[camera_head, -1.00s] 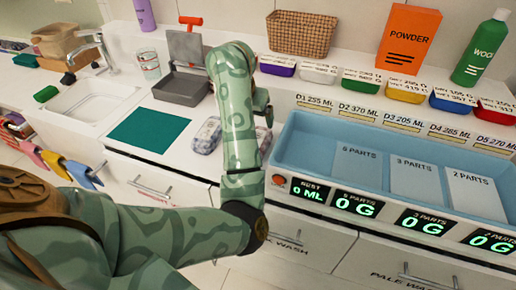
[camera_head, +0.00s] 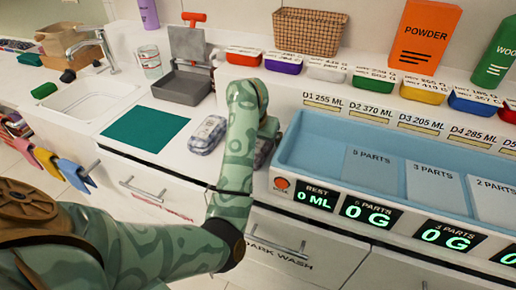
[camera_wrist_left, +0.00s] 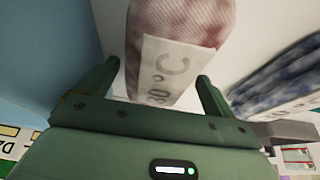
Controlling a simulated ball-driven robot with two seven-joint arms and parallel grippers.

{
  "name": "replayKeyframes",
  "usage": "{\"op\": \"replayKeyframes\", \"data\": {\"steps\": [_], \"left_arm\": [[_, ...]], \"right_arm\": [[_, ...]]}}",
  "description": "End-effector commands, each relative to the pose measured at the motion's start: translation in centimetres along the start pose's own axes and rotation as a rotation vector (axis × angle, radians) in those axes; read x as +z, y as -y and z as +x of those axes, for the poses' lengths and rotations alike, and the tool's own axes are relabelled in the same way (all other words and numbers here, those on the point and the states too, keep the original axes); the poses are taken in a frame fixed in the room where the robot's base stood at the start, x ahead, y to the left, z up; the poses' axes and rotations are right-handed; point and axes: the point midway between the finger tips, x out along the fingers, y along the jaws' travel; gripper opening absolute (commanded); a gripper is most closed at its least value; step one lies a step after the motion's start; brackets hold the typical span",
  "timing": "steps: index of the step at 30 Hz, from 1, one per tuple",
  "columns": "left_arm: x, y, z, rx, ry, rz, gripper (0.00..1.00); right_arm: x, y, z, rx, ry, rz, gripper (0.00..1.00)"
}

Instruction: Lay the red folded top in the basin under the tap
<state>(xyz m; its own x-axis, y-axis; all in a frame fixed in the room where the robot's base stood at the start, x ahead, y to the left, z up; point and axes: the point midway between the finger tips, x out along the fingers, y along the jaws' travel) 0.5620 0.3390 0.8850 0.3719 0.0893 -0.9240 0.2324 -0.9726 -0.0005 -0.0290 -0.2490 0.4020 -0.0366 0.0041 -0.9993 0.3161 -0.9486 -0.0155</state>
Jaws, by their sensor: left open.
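The red folded top shows in the left wrist view as a pinkish-red patterned bundle (camera_wrist_left: 180,18) with a pale "30°C" label on its near end. In the head view it is mostly hidden behind my left arm. My left gripper (camera_wrist_left: 155,73) is open, with one finger on either side of the label end; I cannot tell whether they touch it. In the head view the left gripper (camera_head: 268,128) is partly hidden by its arm, left of the blue tray. The white basin (camera_head: 88,101) is sunk in the counter at the left, under the tap (camera_head: 100,48). My right gripper is not in view.
A blue-grey folded bundle (camera_head: 208,134) lies left of my arm and also shows in the wrist view (camera_wrist_left: 280,82). A teal mat (camera_head: 146,129) lies between it and the basin. The blue tray (camera_head: 283,160) stands at the right. A grey pan (camera_head: 183,88) stands behind.

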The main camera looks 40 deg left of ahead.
Motion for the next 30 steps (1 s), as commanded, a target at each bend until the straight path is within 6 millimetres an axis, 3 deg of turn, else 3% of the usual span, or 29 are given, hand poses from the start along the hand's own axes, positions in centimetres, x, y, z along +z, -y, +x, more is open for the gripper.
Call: {"op": "replayKeyframes", "data": {"steps": [18, 24, 30], "left_arm": [[0.19, -0.02, 0.43, 0.001, 0.001, 0.000, 0.90], [0.15, -0.01, 0.32, 0.000, 0.000, 0.000, 0.38], [0.13, -0.01, 0.29, 0.000, -0.001, 0.000, 0.34]], "right_arm": [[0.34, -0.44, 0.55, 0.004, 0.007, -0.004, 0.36], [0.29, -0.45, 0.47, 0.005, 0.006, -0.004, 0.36], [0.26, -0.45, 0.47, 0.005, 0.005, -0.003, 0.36]]}}
